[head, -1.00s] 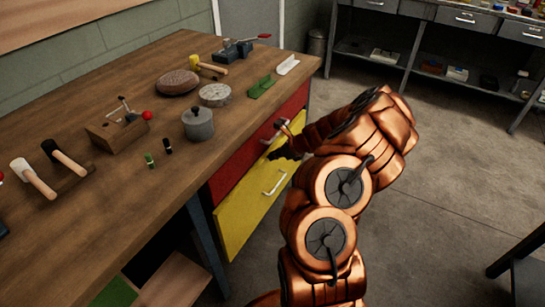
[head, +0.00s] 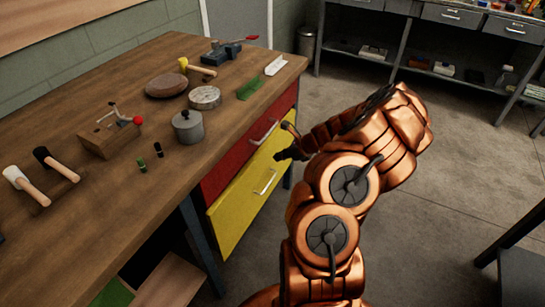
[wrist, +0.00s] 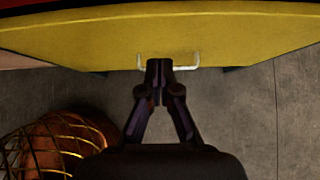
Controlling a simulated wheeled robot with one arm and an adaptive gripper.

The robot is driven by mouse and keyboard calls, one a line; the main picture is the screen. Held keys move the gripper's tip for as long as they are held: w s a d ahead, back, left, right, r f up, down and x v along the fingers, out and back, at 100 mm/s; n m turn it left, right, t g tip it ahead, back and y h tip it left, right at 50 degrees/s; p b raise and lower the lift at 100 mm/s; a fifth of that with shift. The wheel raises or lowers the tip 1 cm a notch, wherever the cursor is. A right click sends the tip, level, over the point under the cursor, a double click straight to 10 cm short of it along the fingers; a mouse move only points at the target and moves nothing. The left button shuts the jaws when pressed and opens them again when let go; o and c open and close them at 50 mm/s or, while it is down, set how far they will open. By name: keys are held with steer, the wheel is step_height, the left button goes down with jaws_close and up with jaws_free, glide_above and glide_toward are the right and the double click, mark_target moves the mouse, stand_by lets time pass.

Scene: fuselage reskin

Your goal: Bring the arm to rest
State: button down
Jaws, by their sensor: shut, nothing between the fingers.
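My arm is copper-coloured and bent in front of the workbench (head: 75,110). My gripper (head: 283,156) is small and dark in the head view, beside the right end of the drawers. In the wrist view my gripper (wrist: 160,68) has its two fingertips together with nothing between them. The tips overlap the pale handle (wrist: 190,68) of the yellow drawer (wrist: 160,35) in that picture. I cannot tell whether they touch it. The yellow drawer (head: 240,205) sits below the red drawer (head: 232,165) in the head view.
On the bench stand a grey pot (head: 187,127), hammers, a wooden block with a red-knobbed clamp (head: 110,138), round discs and a vise (head: 222,52). A metal shelf unit (head: 410,70) stands at the back. A dark table (head: 520,270) is at right. Open floor (head: 450,170) lies between.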

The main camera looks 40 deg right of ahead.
steer(key=v, duration=0.6)
steer(key=shift+r, duration=0.2)
steer(key=shift+s+d, duration=0.1)
steer(key=shift+d, duration=0.05)
